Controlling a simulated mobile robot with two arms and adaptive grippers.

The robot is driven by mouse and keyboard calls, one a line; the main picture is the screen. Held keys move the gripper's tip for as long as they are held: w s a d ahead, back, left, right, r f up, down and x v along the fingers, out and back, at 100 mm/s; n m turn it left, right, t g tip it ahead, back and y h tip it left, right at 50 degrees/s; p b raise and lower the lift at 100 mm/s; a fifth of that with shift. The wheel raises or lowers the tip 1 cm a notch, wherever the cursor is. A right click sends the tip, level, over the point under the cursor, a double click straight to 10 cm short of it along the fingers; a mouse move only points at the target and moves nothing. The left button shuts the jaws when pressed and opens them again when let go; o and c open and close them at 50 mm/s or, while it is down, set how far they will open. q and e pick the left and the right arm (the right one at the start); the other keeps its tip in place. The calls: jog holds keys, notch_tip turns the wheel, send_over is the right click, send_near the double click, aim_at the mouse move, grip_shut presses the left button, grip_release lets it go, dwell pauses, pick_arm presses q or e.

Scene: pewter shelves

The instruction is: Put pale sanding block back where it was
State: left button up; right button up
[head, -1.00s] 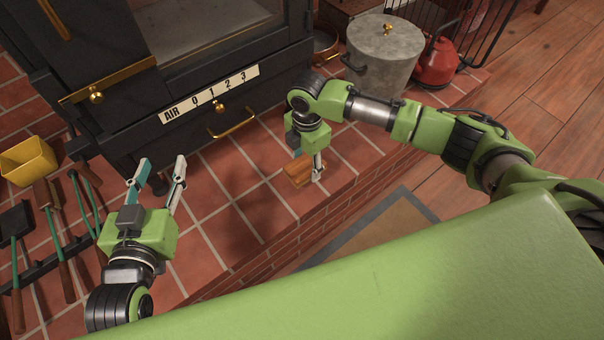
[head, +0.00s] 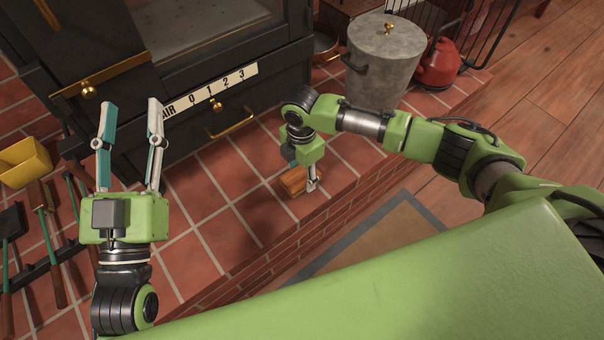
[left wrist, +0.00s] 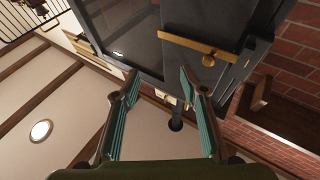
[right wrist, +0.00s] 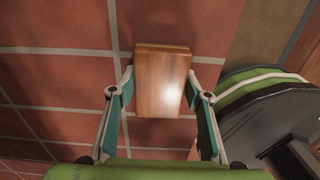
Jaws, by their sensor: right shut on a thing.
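The sanding block (right wrist: 163,85) is a wooden, orange-brown block. In the right wrist view it sits between the two fingers of my right gripper (right wrist: 160,90), over the red tiles. In the head view the block (head: 292,181) is at the hearth's front edge, at the fingertips of my right gripper (head: 312,180), which is shut on it. Whether it touches the tiles is hard to tell. My left gripper (head: 130,145) is open and empty, its fingers pointing up in front of the black stove. In its own wrist view the left fingers (left wrist: 160,95) are spread with nothing between them.
The black stove (head: 200,60) with a brass handle stands behind. A yellow container (head: 24,162) and several green-handled tools lie at the left. A grey lidded pot (head: 383,65) and a red kettle (head: 438,64) stand at the back right. Tiles in the middle are clear.

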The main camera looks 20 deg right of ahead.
jog(key=shift+f, duration=0.2)
jog(key=o, duration=1.2)
jog(key=shift+c, duration=0.2)
jog(key=shift+o, duration=0.6)
jog(key=shift+f, duration=0.1)
